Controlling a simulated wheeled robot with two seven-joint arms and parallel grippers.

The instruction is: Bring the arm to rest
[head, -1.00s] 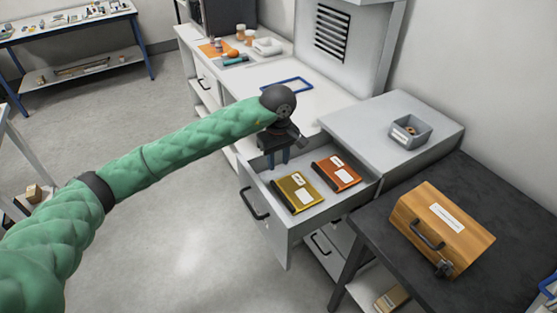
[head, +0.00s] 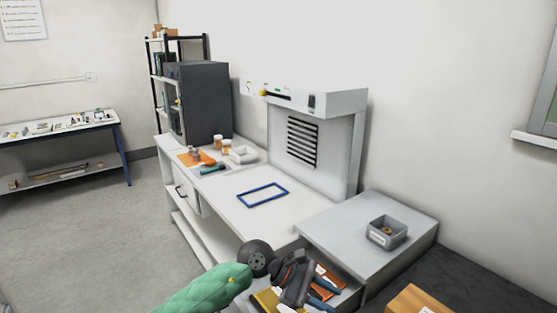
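My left arm, in a green padded sleeve, comes in from the bottom edge of the head view. The gripper is over the open drawer, in front of the orange box (head: 333,277) and the yellow box (head: 266,300), and hides parts of both. I cannot tell whether it touches either. My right gripper is not in view.
The grey cabinet top (head: 345,225) beside the gripper bears a small grey bin (head: 387,232). The white bench (head: 230,192) behind has a blue frame (head: 263,195) on it. A wooden box (head: 415,302) stands on the dark table (head: 450,288) at lower right. Open floor lies left.

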